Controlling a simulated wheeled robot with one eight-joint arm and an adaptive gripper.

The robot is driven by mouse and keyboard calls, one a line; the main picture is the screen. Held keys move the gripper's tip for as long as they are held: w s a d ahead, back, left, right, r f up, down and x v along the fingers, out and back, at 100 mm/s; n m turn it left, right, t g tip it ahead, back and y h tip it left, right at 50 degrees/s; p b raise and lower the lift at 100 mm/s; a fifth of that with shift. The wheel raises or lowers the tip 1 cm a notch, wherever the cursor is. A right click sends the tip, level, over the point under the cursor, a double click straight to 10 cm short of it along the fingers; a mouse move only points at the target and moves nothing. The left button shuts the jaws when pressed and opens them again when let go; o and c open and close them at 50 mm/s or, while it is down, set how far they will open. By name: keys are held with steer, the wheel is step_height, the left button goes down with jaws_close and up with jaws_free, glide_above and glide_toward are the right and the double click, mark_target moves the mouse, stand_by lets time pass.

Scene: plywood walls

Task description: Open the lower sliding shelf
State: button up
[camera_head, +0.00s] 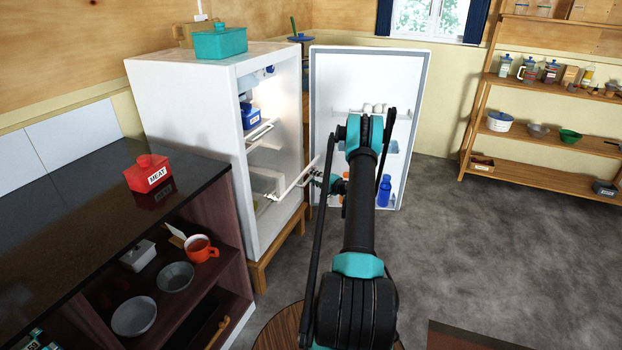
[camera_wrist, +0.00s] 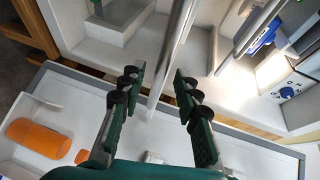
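The white fridge (camera_head: 190,110) stands open, its door (camera_head: 385,75) swung out to the right. The lower sliding shelf shows as a white front bar (camera_head: 297,180) that sticks out of the fridge at a slant. My gripper (camera_head: 325,180) is at the outer end of this bar, partly hidden by my arm. In the wrist view the dark green fingers (camera_wrist: 158,78) are spread apart, and the pale bar (camera_wrist: 172,52) passes in the gap between them. I cannot tell whether either finger touches it.
An upper shelf (camera_head: 259,130) and a blue container (camera_head: 251,117) are inside the fridge. A blue bottle (camera_head: 384,190) stands in the door. A dark counter (camera_head: 80,180) with a red MEAT box (camera_head: 148,173) is at left. The grey floor (camera_head: 480,240) at right is clear.

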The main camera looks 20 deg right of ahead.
steer(key=v, duration=0.9)
steer(key=shift+s+d, duration=0.15)
steer(key=shift+s, duration=0.1)
steer(key=s+a+r+n+g, duration=0.35)
steer(key=a+r, duration=0.55)
steer(key=a, duration=0.3)
steer(key=s+a+r+n+g+h, duration=0.1)
steer(key=s+a+r+n+g, duration=0.1)
steer(key=s+a+r, duration=0.3)
steer(key=s+a+r+n+g, duration=0.1)
steer(key=s+a, duration=0.3)
steer(key=s, duration=0.2)
steer(key=s+a+n+g+h, duration=0.1)
steer(key=s+n+g+h, duration=0.1)
steer(key=s, duration=1.3)
steer(key=s+a+f+n+g+h, duration=0.1)
steer(key=s+n+h, duration=0.2)
steer(key=s, duration=1.2)
steer(key=shift+a+g+h, duration=0.3)
steer(key=shift+a+g, duration=0.05)
steer(key=shift+a, duration=0.05)
